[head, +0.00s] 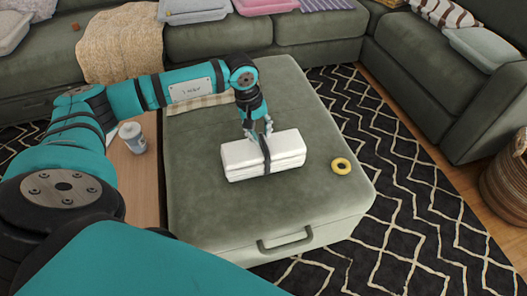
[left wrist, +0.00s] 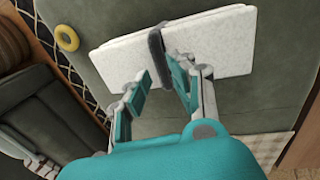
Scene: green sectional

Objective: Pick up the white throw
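The white throw (head: 240,155) is folded into a flat bundle with a dark band (head: 265,153) around its middle. It lies on the green ottoman (head: 210,210). My left gripper (head: 259,133) is over the throw's far long side, near the band, pointing down. In the left wrist view the throw (left wrist: 220,42) spans the top, and my left gripper (left wrist: 157,80) has its fingers apart, with the band's end between or very near them. I cannot tell whether a finger touches the band. My right gripper is not in view.
A yellow ring (head: 341,166) lies on the ottoman right of the throw. A checked cloth (head: 199,104) lies at its back left. A grey-white bottle (head: 132,138) stands left of the ottoman. Green sofas (head: 325,30) run behind and right; a wicker basket (head: 508,180) stands at right.

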